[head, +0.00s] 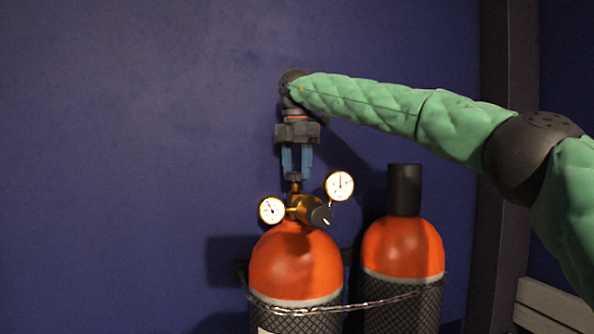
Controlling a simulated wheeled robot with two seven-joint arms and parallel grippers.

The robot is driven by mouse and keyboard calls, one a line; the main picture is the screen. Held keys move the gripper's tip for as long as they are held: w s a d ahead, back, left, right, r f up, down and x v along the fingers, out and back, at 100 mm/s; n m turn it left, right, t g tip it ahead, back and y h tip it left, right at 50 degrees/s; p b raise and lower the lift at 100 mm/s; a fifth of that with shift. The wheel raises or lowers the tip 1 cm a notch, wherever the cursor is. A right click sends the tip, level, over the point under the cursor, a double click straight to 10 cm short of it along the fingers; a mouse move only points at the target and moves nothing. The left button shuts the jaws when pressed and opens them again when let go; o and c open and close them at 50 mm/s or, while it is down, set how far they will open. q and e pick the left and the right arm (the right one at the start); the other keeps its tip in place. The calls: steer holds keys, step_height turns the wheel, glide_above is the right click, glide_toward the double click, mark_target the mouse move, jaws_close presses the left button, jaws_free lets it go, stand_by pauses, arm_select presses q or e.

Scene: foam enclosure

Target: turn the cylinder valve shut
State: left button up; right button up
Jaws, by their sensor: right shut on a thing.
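The left of two gas cylinders (297,268) has an orange shoulder and a dark mesh-patterned body. A brass valve and regulator (296,203) sits on top, with two white round gauges and a black knob (321,216) at the front. My right gripper (296,176) points straight down from above. Its blue fingers are shut on the dark valve handle (293,178) at the top of the brass stem. The fingers partly cover the handle, so how far it is turned cannot be told. My left gripper is not in view.
A second orange cylinder (403,249) with a tall black cap (404,190) stands close on the right. A chain (385,301) runs across both cylinders. A dark blue wall (130,150) is behind, and a dark post (507,180) stands at right. The left side is clear.

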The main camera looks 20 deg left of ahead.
steer(key=shift+r, duration=0.2)
stand_by(0.3)
steer(key=o, duration=1)
steer(key=shift+f, duration=0.1)
steer(key=shift+c, duration=0.2)
step_height(320, 180, up, 7)
steer(key=shift+r, duration=0.4)
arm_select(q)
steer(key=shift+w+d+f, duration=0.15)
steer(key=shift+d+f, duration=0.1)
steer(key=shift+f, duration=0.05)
